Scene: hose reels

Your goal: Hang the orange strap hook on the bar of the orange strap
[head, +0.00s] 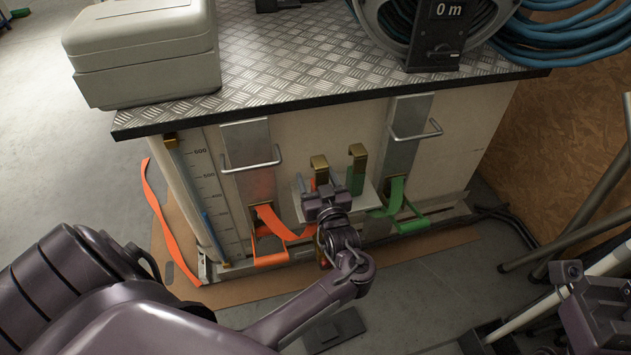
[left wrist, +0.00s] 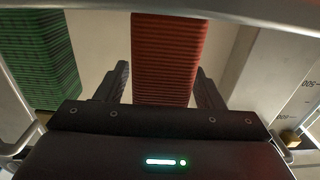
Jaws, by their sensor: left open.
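The orange strap hook (head: 320,163) stands in a small pale holder, its brass top showing. My left gripper (head: 325,197) is in front of it and hides its lower part. In the left wrist view a ribbed orange-red grip (left wrist: 165,60) lies between my open left fingers, with no clear contact. The orange strap (head: 268,222) hangs slack at the lower left of the cabinet front, running toward the hook. The bar of the orange strap (head: 258,166) is a bent metal rod on the upright plate, above and left of my gripper. My right gripper (head: 600,312) is partly seen at the lower right; its jaws are unclear.
A green hook (head: 357,165) stands close to the right of the orange one; its green strap (head: 396,195) and metal bar (head: 417,134) are further right. The cabinet's tread-plate top (head: 300,65) overhangs the front. A ruler strip (head: 200,180) stands at the left.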

